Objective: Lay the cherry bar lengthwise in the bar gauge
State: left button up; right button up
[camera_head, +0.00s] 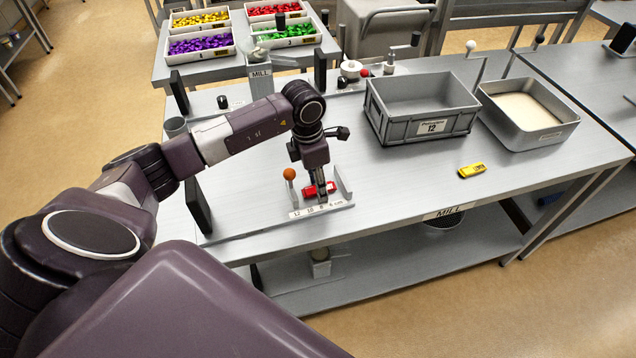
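The cherry bar (310,191) is a small red bar low in the bar gauge, right under my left gripper. The bar gauge (300,213) is a grey metal fixture with a centimetre scale along its front edge, near the table's front left. My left gripper (321,196) points straight down into the gauge, at the bar. Its fingers overlap the bar and hide part of it. Whether they are closed on it is too small to tell. My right gripper does not show.
An orange ball on a post (290,174) stands at the gauge's left. A yellow bar (471,170) lies on the bare table (400,190) at right. A grey crate (424,127) and a tray of pale powder (545,142) stand behind. Several trays of coloured bars sit at the back left.

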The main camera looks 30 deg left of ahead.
aim_at(313, 189)
pick_arm(q)
jog(key=shift+r, duration=0.1)
jog(key=shift+r, duration=0.2)
notch_tip(313, 189, up, 12)
jog(key=s+b, duration=0.1)
jog(key=b, duration=0.1)
jog(key=shift+a+f+b, duration=0.2)
jog(key=shift+a+b, duration=0.2)
jog(key=shift+a, duration=0.05)
jog(key=shift+s, duration=0.1)
